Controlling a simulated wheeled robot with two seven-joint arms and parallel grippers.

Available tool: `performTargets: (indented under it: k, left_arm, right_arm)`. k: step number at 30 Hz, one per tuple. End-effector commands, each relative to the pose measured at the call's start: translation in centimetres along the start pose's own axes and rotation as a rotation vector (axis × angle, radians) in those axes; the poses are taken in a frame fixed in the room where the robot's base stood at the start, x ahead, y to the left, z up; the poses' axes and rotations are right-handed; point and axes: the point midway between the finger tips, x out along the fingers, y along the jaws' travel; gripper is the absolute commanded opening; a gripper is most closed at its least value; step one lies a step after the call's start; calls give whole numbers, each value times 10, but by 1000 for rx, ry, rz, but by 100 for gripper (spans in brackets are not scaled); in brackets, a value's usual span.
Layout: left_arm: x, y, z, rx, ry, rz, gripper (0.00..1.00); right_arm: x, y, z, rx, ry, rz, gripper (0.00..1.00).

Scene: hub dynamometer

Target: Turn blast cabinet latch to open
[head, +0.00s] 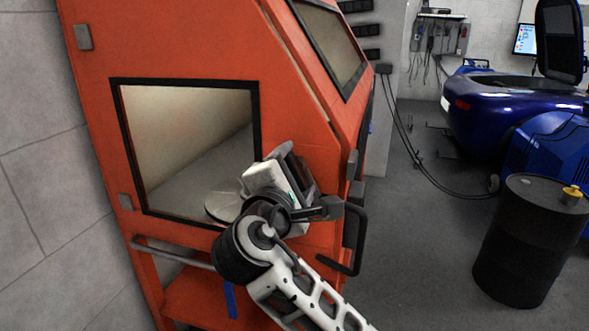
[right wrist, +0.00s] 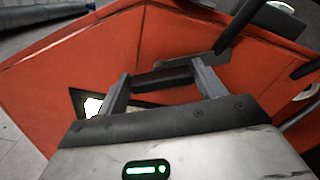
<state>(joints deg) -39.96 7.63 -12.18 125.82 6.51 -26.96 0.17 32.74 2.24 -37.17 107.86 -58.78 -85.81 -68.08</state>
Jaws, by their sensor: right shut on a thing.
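The orange blast cabinet (head: 190,40) stands at the left, with a dark-framed window in its face. My right gripper (head: 297,172) is at the cabinet's front right corner, below and right of that window. In the right wrist view its two grey fingers (right wrist: 163,80) stand on either side of a dark bar of the latch (right wrist: 165,76), and the gripper is shut on it. A grey plate and a black arm run from there to the upper right. In the head view, my gripper and wrist hide much of the latch. My left gripper is not in view.
A black looped handle (head: 358,245) sticks out from the cabinet's right edge, close to my wrist. A black drum (head: 520,245) with a yellow cap stands at the right. A blue car (head: 500,115) is behind it. The grey floor between cabinet and drum is clear.

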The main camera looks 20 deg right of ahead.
Motion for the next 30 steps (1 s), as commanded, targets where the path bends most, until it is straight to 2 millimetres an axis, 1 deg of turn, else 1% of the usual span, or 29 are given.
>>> performTargets:
  k: [6, 15, 22, 30]
  left_arm:
    - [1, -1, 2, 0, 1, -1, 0]
    - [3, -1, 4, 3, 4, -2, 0]
    - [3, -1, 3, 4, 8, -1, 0]
    - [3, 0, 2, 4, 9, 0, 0]
  right_arm:
    - [0, -3, -1, 194, 2, -4, 46]
    - [0, -4, -2, 391, 2, -3, 46]
    - [0, -4, -2, 470, 2, -3, 46]
    - [0, -4, -1, 497, 1, -3, 46]
